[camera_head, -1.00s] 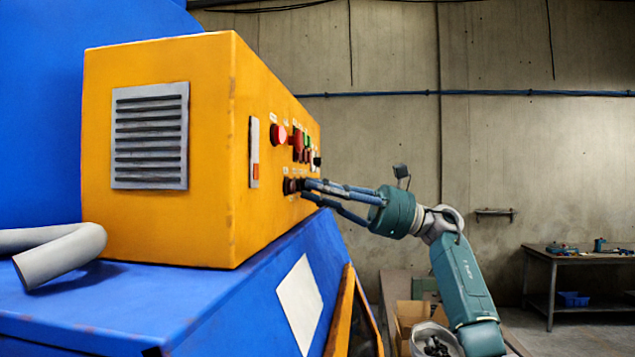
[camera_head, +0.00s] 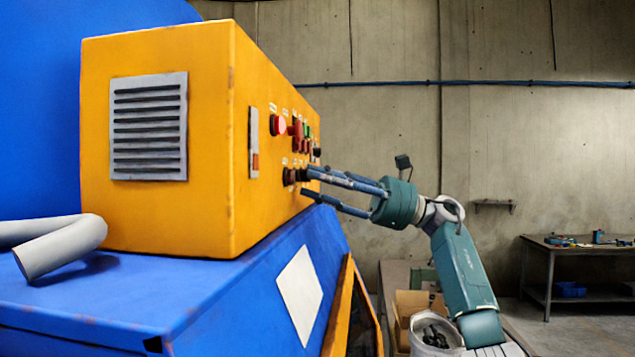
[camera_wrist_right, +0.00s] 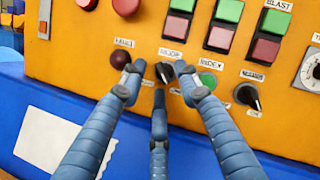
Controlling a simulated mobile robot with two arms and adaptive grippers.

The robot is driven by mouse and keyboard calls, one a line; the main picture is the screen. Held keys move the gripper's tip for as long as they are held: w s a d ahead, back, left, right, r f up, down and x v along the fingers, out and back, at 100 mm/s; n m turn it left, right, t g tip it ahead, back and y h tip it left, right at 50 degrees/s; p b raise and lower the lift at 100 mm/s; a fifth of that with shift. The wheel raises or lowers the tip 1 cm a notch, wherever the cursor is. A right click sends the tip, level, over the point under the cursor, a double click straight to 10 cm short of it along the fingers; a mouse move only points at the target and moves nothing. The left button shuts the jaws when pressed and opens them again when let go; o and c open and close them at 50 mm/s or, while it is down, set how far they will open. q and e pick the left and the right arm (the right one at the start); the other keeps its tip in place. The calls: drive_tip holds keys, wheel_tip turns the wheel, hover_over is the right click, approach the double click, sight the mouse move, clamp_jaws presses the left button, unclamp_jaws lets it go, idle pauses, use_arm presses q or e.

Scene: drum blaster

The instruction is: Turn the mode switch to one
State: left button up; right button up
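The yellow control box (camera_head: 160,215) has its button panel on its right side. The knob's setting is not readable. My left gripper is not in view.
A dark red button (camera_wrist_right: 120,60) and a green button (camera_wrist_right: 207,80) flank the first knob closely. Red and green push buttons (camera_wrist_right: 222,38) are above. The blue machine top (camera_head: 200,290) lies below the box. A grey pipe (camera_head: 62,248) is at left.

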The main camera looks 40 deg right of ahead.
drive_tip(key=v, duration=1.1)
drive_tip(key=shift+s+d, duration=0.2)
drive_tip(key=shift+d, duration=0.05)
